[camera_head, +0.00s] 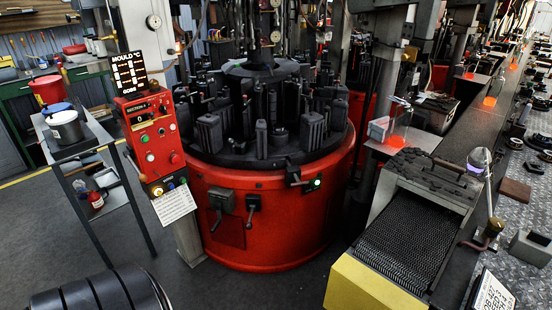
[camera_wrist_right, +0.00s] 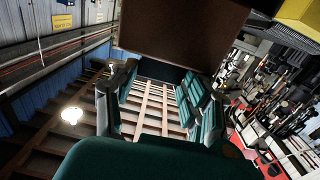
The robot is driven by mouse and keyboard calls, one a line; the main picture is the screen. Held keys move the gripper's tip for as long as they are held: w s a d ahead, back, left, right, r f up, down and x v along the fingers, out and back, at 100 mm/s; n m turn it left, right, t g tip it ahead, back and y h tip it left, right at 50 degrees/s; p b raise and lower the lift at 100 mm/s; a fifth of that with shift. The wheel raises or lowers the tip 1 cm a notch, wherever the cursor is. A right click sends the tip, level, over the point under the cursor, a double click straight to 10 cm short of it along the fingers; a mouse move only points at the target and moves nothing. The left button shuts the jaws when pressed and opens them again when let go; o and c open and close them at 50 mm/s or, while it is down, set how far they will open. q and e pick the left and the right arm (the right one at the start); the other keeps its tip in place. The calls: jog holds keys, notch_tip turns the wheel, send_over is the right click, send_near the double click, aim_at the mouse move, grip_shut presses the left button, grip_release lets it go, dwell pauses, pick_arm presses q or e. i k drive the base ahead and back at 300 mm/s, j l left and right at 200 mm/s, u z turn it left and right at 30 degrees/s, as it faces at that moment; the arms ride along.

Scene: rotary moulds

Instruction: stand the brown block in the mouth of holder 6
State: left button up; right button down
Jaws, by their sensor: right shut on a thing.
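In the right wrist view, a large plain brown block (camera_wrist_right: 190,35) fills the top middle. My right gripper (camera_wrist_right: 160,78), with dark teal fingers, is shut on it, and the block sits at the fingertips. The block hides what lies behind it. Neither gripper shows in the head view, and my left gripper is in no view. I cannot make out any number 6, so I cannot tell which thing is holder 6. In the head view, a grey block-shaped piece with a recess (camera_head: 531,247) lies on the metal surface at the right.
A red rotary machine (camera_head: 265,215) with several dark moulds stands in the middle. A conveyor with a mesh belt (camera_head: 408,240) is to its right. A flat brown piece (camera_head: 515,190) lies on the right-hand metal surface.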

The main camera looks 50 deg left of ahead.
aim_at(284, 151)
jog(key=k+u, duration=0.1)
jog(key=u, duration=0.25)
jog(key=k+u, duration=0.1)
jog(key=u, duration=0.3)
jog(key=j+u, duration=0.1)
jog(key=u, duration=0.25)
jog(key=i+u, duration=0.35)
jog(key=i, duration=0.35)
jog(key=i+l+u, duration=0.15)
jog(key=i+u, duration=0.2)
jog(key=i, duration=0.3)
jog(key=i+l, duration=0.2)
jog(key=i, duration=0.35)
jog(key=i+l, duration=0.15)
jog(key=i, duration=0.4)
